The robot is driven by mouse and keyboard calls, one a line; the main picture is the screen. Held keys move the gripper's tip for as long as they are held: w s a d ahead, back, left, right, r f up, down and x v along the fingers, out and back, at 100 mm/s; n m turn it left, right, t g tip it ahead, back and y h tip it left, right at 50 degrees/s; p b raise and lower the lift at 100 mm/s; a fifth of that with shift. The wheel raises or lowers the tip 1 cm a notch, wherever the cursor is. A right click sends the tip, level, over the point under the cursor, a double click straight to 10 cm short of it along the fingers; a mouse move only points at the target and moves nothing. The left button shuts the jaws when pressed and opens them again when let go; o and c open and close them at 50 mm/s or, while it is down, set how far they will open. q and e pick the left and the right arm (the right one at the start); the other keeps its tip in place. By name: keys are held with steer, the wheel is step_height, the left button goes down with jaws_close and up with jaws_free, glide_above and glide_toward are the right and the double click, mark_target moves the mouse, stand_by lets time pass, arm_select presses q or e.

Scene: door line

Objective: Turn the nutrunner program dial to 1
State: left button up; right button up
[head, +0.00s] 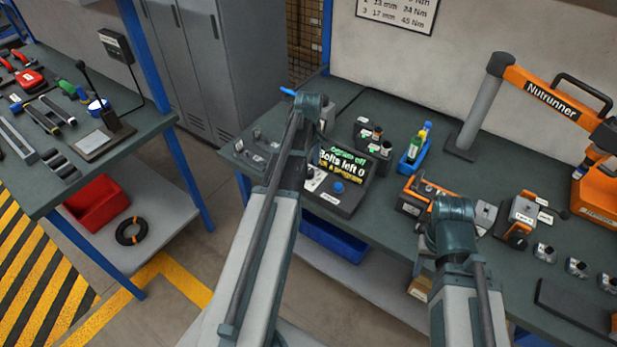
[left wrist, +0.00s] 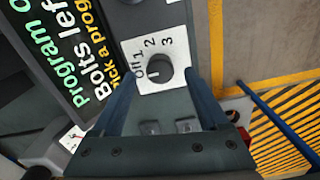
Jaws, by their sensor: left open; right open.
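The program dial (left wrist: 157,71) is a dark round knob on a white plate marked Off, 1, 2 and 3. In the left wrist view it lies between the fingertips of my open left gripper (left wrist: 160,82); I cannot tell whether they touch it. Its pointer is hard to make out. The screen (head: 342,161) on the control box reads "Program off" and "Bolts left 0"; it also shows in the left wrist view (left wrist: 60,50). In the head view my left arm partly covers the box. My right gripper (head: 424,264) is over the bench front, its fingers mostly hidden.
A blue button (head: 338,187) is on the same box. A blue tray with bottles (head: 412,158) and the orange nutrunner arm (head: 550,97) stand farther right. Several small metal parts (head: 577,267) line the right side. A second bench (head: 112,150) is at left across the floor.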

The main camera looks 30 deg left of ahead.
arm_select(q)
step_height(320, 180, down, 2)
steer(key=shift+f+b, duration=0.25)
steer(key=shift+b, duration=0.5)
jaws_close()
